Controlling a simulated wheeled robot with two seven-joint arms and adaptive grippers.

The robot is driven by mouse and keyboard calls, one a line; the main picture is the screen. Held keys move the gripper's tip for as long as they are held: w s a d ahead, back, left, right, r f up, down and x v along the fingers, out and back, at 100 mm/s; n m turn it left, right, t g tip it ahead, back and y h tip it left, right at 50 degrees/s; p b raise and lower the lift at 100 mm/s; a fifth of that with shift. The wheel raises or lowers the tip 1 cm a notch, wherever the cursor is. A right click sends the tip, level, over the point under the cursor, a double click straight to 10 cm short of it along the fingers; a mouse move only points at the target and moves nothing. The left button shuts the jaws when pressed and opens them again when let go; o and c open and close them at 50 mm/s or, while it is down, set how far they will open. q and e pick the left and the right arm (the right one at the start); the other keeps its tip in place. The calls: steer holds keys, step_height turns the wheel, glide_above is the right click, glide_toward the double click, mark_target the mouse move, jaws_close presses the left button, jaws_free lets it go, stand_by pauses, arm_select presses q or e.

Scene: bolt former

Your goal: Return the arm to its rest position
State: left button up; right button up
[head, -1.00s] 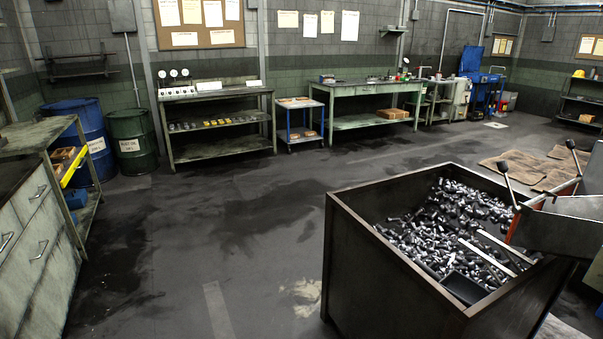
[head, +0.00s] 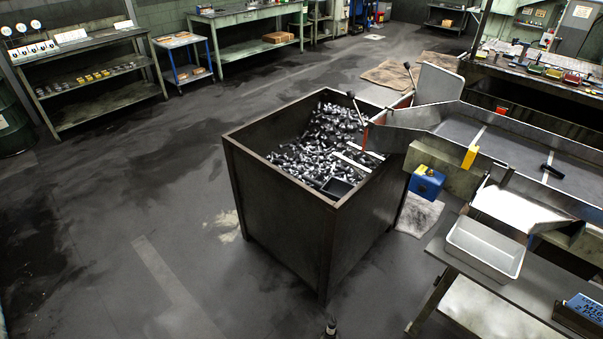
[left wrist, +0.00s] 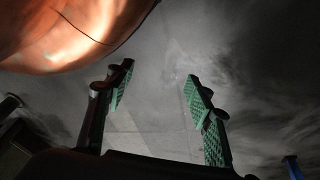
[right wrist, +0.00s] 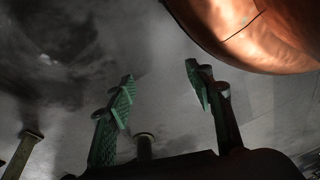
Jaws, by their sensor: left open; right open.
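My left gripper (left wrist: 160,75) shows in the left wrist view, its two green-padded fingers spread wide with nothing between them. My right gripper (right wrist: 159,76) shows in the right wrist view, also open and empty. Grey floor lies behind both pairs of fingers. Neither gripper is clearly seen in the head view; a small dark tip (head: 330,327) pokes in at its bottom edge, and I cannot tell what it belongs to.
A dark bin (head: 285,215) full of metal bolts stands ahead, with a chute (head: 425,118) at its right. A grey tray (head: 485,248) rests on a table (head: 500,300) at the lower right. A blue box (head: 585,312) sits there too. Floor (head: 110,220) to the left is clear.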

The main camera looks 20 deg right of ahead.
arm_select(q)
steer(key=s+a+r+g+p, duration=0.1)
steer(key=s+a+p, duration=0.2)
steer(key=s+p, duration=0.3)
steer(key=s+a+r+g+y+p, duration=0.1)
steer(key=s+a+p, duration=0.3)
steer(key=s, duration=0.6)
steer(key=shift+s+a+p, duration=0.15)
steer(key=shift+a+p, duration=0.05)
steer(key=shift+p, duration=0.95)
arm_select(e)
steer(key=s+d+r+g, duration=0.1)
steer(key=s+d, duration=0.2)
steer(key=s, duration=0.5)
steer(key=s+d+r+g+h, duration=0.1)
steer(key=s+d, duration=0.3)
steer(key=s, duration=0.4)
steer(key=shift+s+d, duration=0.15)
steer(key=shift+d, duration=0.05)
